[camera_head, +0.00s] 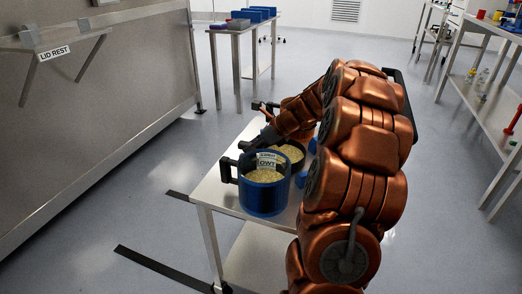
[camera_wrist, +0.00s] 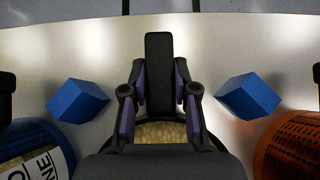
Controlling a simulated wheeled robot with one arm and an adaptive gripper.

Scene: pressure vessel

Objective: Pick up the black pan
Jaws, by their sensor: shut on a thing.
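The black pan (camera_head: 293,153) holds pale grainy contents and is at the table, partly hidden behind the blue pan and my arm. In the wrist view its dark handle (camera_wrist: 159,62) stands between my fingers, and a strip of its rim and grains (camera_wrist: 160,132) shows below. My gripper (camera_wrist: 158,88) is shut on the handle, one finger on each side. In the head view my gripper (camera_head: 266,138) is at the pan's left side, partly hidden. I cannot tell whether the pan is clear of the table top.
A blue pan (camera_head: 264,196) with a label stands at the near end of the metal table (camera_head: 211,190). In the wrist view an orange pan (camera_wrist: 292,145) is at right. Blue blocks (camera_wrist: 78,100) (camera_wrist: 248,96) lie on both sides. A wall marked LID REST (camera_head: 110,110) is at left.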

